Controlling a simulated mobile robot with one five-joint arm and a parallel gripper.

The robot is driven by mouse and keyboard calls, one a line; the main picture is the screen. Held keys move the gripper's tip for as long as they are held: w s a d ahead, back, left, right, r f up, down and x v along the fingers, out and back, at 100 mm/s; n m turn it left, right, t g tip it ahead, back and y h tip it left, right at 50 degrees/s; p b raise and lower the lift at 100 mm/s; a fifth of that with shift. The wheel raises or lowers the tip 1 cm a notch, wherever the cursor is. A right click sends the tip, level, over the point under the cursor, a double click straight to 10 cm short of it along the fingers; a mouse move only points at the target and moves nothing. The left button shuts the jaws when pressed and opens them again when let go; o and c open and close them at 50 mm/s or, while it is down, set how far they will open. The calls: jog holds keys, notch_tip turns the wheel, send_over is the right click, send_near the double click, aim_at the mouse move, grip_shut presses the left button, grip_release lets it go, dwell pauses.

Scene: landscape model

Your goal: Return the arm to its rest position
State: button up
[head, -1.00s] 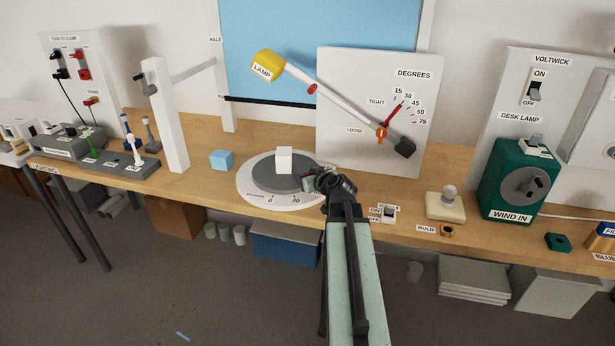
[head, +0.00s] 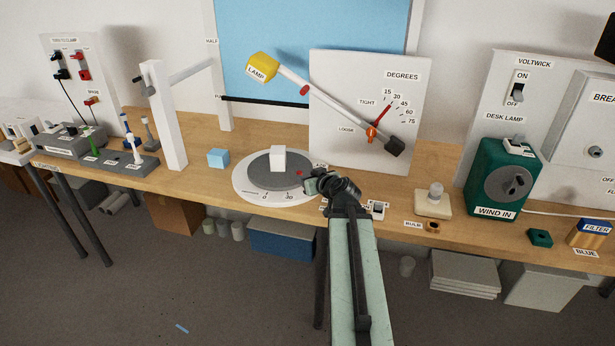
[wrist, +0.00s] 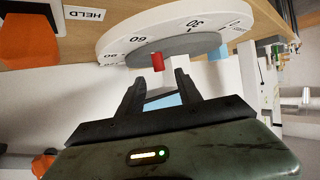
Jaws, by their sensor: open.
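My gripper (head: 318,184) is at the front right edge of the round turntable (head: 256,193) in the head view. In the wrist view my gripper (wrist: 161,88) is open, with its two dark fingers apart and nothing seen between them. A small red peg (wrist: 157,62) on the turntable's rim is just beyond the fingertips, and I see a gap between them. A white block (head: 278,158) stands on the grey disc. My green arm link reaches up from the bottom of the head view.
A light blue cube (head: 218,157) lies left of the turntable. A bulb (head: 435,197) and a green wind-in box (head: 497,180) stand to the right. Open floor lies before the bench.

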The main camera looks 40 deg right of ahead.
jog(key=shift+s, duration=0.1)
jog(key=w+a+r+n+g+y+p, duration=0.1)
jog(key=w+a+r+n+y+p, duration=0.2)
jog(key=a, duration=1.2)
jog(key=w+a+r+n+g+y+p, duration=0.1)
jog(key=w+a+n+g+y+p, duration=0.3)
jog(key=a, duration=1.2)
jog(key=s+a+f+g+h+p, duration=0.1)
jog(key=s+a+f+g+p, duration=0.1)
jog(key=s+a, duration=0.3)
jog(key=s+a+f+g+h+p, duration=0.1)
jog(key=s+a+f+g+p, duration=0.15)
jog(key=a, duration=0.45)
jog(key=s+d+f+m+g+h, duration=0.2)
jog(key=s+d+f+m+g, duration=0.1)
jog(key=s, duration=0.6)
jog(key=shift+s+d+m+g, duration=0.25)
jog(key=shift+d+m+g, duration=0.2)
jog(key=shift+d+m, duration=0.5)
